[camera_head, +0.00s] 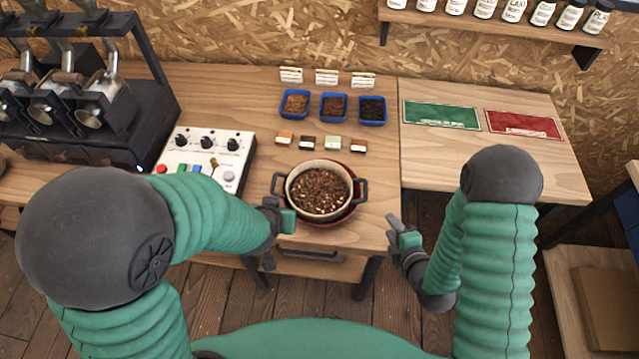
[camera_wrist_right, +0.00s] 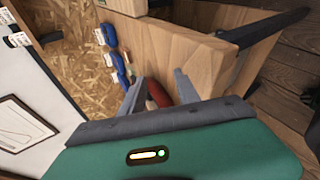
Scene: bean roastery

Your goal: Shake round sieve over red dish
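The round sieve (camera_head: 293,204) has a pale rim and dark side handles, and is full of brown beans or husk pieces. It sits over the red dish (camera_head: 352,211), whose red edge shows around it; I cannot tell whether they touch. My left gripper (camera_head: 274,222) is close to the sieve's left handle, partly hidden by its own arm; its finger gap is unclear. My right gripper (camera_head: 393,232) is apart from the sieve, off the table's front edge to the right. Its fingers are spread and empty in the right wrist view (camera_wrist_right: 158,88), with a red dish edge beyond.
Blue trays (camera_head: 333,120) of beans and small sample blocks (camera_head: 332,143) lie behind the sieve. A control box (camera_head: 205,150) stands left. A green mat (camera_head: 440,115) and a red mat (camera_head: 523,125) lie on the right table, otherwise clear. A jar shelf (camera_head: 480,22) is above.

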